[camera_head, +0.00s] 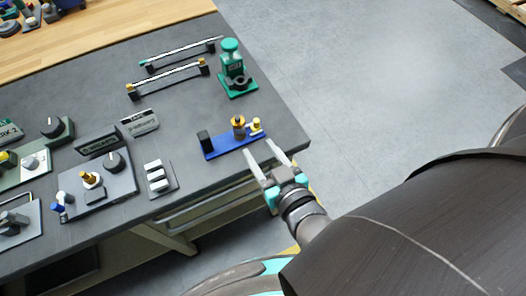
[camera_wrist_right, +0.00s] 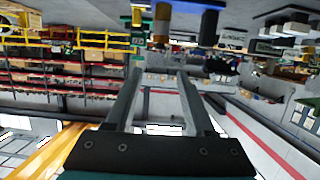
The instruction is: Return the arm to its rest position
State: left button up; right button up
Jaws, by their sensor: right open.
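My right gripper (camera_head: 265,160) is open and empty in the head view, beside the front right edge of the dark worktable (camera_head: 270,115). Its two fingers point toward the blue plate with knobs (camera_head: 235,145), apart from it. In the right wrist view the two open fingers (camera_wrist_right: 158,85) reach forward with nothing between them. My right arm comes in from the lower right of the head view. A green valve unit (camera_head: 234,75) stands on the table beyond the blue plate. My left gripper is not in view.
Two bar handles (camera_head: 168,78) lie at the back of the table. Panels with knobs (camera_head: 95,188) and a small switch block (camera_head: 160,178) sit on the left. A wooden bench top (camera_head: 100,30) is behind. The grey floor (camera_head: 370,80) to the right is clear.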

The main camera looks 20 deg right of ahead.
jog(key=shift+s+r, duration=0.1)
jog(key=shift+s, duration=0.15)
dwell(0.4)
jog(key=s+a+f+n+g+y+b, duration=0.1)
jog(key=s+f+g+b, duration=0.25)
jog(key=f, duration=1.15)
jog(key=s+a+f+g+b, duration=0.1)
jog(key=s+f+g+b, duration=0.3)
jog(key=f, duration=1.1)
jog(key=s+d+f+g+b, duration=0.2)
jog(key=s+d+f+g, duration=0.1)
jog(key=s+f, duration=0.6)
jog(key=s+d+f+n+g+h+b, duration=0.1)
jog(key=s+d+f+g+b, duration=0.1)
jog(key=s+d+f, duration=0.3)
jog(key=s+f+g, duration=0.1)
jog(key=s+f, duration=0.3)
jog(key=f, duration=0.2)
jog(key=shift+s+h, duration=0.15)
jog(key=shift+h, duration=0.15)
